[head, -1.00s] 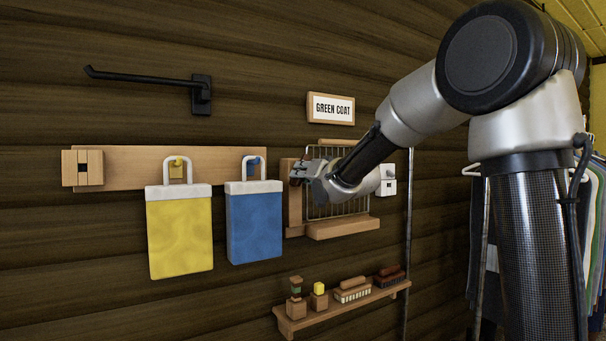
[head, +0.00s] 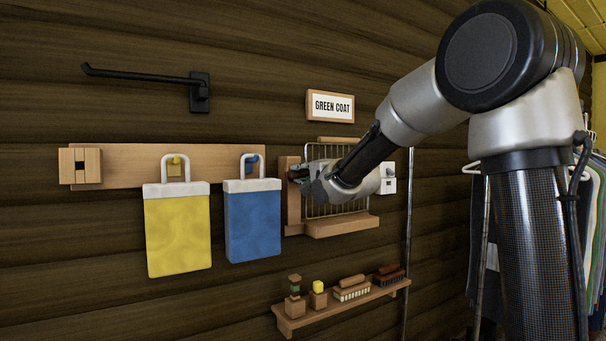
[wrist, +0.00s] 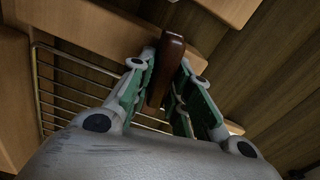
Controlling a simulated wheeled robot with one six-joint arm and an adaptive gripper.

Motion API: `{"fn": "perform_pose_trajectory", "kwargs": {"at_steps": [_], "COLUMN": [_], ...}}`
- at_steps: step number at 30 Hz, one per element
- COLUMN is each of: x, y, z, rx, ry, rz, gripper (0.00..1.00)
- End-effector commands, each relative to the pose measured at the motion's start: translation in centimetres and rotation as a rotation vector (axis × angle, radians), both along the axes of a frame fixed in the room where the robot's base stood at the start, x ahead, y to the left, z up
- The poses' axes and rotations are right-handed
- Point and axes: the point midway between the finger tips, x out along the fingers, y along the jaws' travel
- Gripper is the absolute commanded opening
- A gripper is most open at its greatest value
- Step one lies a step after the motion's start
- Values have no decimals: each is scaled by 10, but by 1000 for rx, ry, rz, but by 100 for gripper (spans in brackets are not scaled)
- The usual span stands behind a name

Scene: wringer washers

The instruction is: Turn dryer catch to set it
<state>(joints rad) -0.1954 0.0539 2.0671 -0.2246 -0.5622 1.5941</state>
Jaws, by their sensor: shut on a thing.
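The dryer is a wire rack in a wooden frame (head: 343,226) on the dark plank wall, below the GREEN COAT sign (head: 331,106). Its catch (wrist: 168,62) is a dark reddish-brown wooden bar in the wrist view. My gripper (wrist: 164,84) has its green-padded fingers on both sides of the catch and is shut on it. In the head view my gripper (head: 297,175) is at the frame's left upright, and the catch is hidden behind the fingers and wrist.
Yellow (head: 178,232) and blue (head: 253,222) bags hang on pegs left of the dryer. A small shelf (head: 340,309) with brushes is below. A black wall arm (head: 140,77) sticks out at upper left. Clothes (head: 594,210) hang at right.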

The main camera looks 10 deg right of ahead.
Motion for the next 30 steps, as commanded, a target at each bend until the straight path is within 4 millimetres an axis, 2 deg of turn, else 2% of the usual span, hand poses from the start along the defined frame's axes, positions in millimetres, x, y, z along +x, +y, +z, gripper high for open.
{"fn": "perform_pose_trajectory", "kwargs": {"at_steps": [10,26,27,29,30], "x": [0,0,0,0,0], "y": [0,0,0,0,0], "z": [-3,-3,-3,-3,-3], "rx": [122,141,141,140,141], "ry": [43,50,50,50,49], "rz": [0,-1,-1,-1,0], "gripper": [0,0,27,38,38]}}
